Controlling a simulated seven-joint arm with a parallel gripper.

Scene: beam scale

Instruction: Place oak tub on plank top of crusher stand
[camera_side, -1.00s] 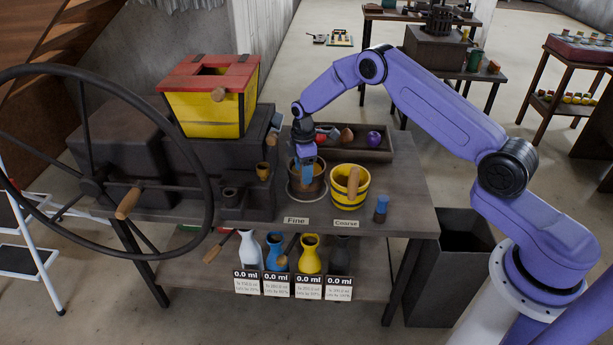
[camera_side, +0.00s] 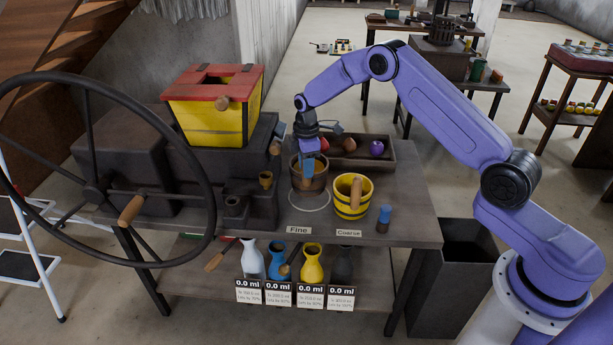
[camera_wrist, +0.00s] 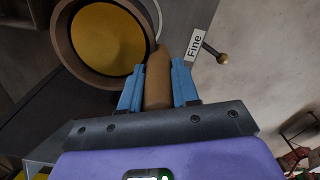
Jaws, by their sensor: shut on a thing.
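The oak tub (camera_side: 316,183) is a brown round tub with a wooden handle. In the side view it hangs upright a little above a pale ring marked on the dark plank table top (camera_side: 402,203), behind the "Fine" label. My gripper (camera_side: 308,168) is above it. In the wrist view my gripper's blue fingers (camera_wrist: 157,90) are shut on the tub's wooden handle (camera_wrist: 157,75). The tub's rim (camera_wrist: 62,38) surrounds a golden-yellow inside. I cannot tell for sure which top is the crusher stand's.
A yellow tub (camera_side: 342,207) stands close to the right, behind the "Coarse" label, with a blue-capped item (camera_side: 384,218) beside it. A tray (camera_side: 402,160) lies behind. The dark machine with a yellow hopper (camera_side: 212,122) and large wheel (camera_side: 208,190) fills the left.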

